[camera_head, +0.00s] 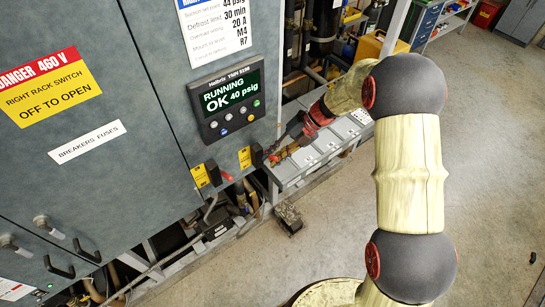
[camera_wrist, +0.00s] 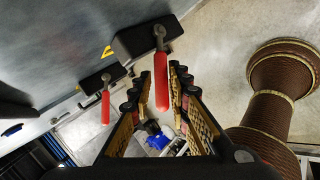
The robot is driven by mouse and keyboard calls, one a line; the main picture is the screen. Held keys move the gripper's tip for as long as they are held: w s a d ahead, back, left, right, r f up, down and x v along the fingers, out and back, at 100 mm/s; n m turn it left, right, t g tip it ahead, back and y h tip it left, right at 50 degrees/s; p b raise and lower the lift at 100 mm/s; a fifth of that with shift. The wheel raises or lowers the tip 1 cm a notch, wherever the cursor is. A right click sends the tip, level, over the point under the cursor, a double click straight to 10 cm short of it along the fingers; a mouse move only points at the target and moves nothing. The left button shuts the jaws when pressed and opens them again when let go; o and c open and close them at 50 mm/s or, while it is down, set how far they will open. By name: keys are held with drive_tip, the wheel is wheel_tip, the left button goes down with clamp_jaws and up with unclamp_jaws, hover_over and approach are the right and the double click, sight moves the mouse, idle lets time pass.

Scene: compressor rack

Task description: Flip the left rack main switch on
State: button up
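Two black switch boxes with red handles are on the grey cabinet's lower right part. In the head view the left switch (camera_head: 212,173) and the right switch (camera_head: 257,155) sit beside yellow labels. In the wrist view one red handle (camera_wrist: 162,88) appears between the fingers of my gripper (camera_wrist: 163,76), which stand apart. I cannot tell whether they touch it. The other red handle (camera_wrist: 105,105) is to the left, outside the fingers. In the head view my gripper (camera_head: 277,154) is close to the right switch. The labels' text is too small to read.
The cabinet door (camera_head: 110,120) fills the left, with a controller panel (camera_head: 228,97) reading "RUNNING OK 40 psig" above the switches. Grey boxes (camera_head: 325,141) stand on a low frame beneath and beyond my gripper. The concrete floor (camera_head: 485,150) at the right is open.

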drive_tip(key=shift+o, duration=1.3)
drive_tip(key=shift+f, duration=0.1)
drive_tip(key=v, duration=1.2)
